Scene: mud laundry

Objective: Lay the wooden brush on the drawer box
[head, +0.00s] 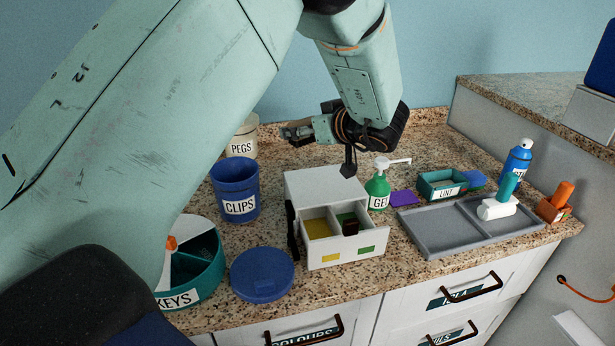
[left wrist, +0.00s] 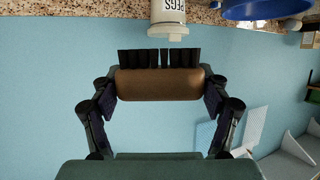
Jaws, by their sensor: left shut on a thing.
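The wooden brush (left wrist: 160,84) has a brown wooden body and black bristles. In the left wrist view it lies crosswise between both fingers of my left gripper, which is shut on it. In the head view my left gripper (head: 301,132) is in the air behind and above the drawer box, pointing left; the brush is hard to make out there. The white drawer box (head: 323,186) stands on the counter with its flat top bare. Its front drawer (head: 345,251) is pulled out, showing yellow and green compartments and a small dark item. My right gripper is not in view.
A blue CLIPS tub (head: 235,190), a PEGS pot (head: 243,140) and a teal KEYS tray (head: 207,280) stand left of the box. A blue lid (head: 262,275) lies in front. A green GEL pump bottle (head: 377,188) and a grey tray (head: 435,238) are to the right.

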